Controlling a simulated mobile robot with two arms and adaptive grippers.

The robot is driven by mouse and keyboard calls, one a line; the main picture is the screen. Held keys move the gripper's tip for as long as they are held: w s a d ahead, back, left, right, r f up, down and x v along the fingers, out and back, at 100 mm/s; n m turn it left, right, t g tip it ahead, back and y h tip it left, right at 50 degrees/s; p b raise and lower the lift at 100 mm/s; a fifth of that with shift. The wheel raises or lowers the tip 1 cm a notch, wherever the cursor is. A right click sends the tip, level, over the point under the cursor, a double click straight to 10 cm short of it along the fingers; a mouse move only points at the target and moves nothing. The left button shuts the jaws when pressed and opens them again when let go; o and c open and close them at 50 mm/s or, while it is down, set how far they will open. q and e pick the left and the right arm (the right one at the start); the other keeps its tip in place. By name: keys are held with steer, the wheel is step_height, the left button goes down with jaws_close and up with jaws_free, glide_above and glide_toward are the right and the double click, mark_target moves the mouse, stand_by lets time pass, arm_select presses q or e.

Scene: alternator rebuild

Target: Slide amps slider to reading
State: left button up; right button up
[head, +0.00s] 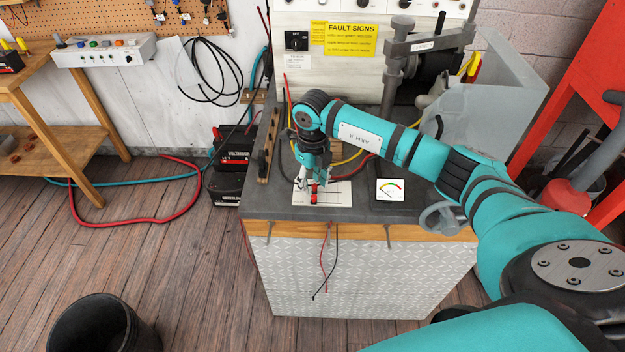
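A white slider plate (336,198) with dark marks lies on the grey bench top near its front edge. A small red piece, which looks like the slider's knob (314,194), shows on the plate's left part. My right gripper (312,187) points down over that left part, right at the red piece. The fingers are too small and too overlapped with the red piece to tell whether they are closed on it. My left gripper is not in view.
A handwheel (442,218) sits at the bench's front right. Red and black leads (324,260) hang down the front. A clamp stand (397,70) and grey guard (500,90) stand behind my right arm. Dark battery-like boxes (232,165) stand left of the bench.

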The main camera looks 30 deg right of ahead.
step_height(320, 180, up, 12)
stand_by(0.5)
stand_by(0.3)
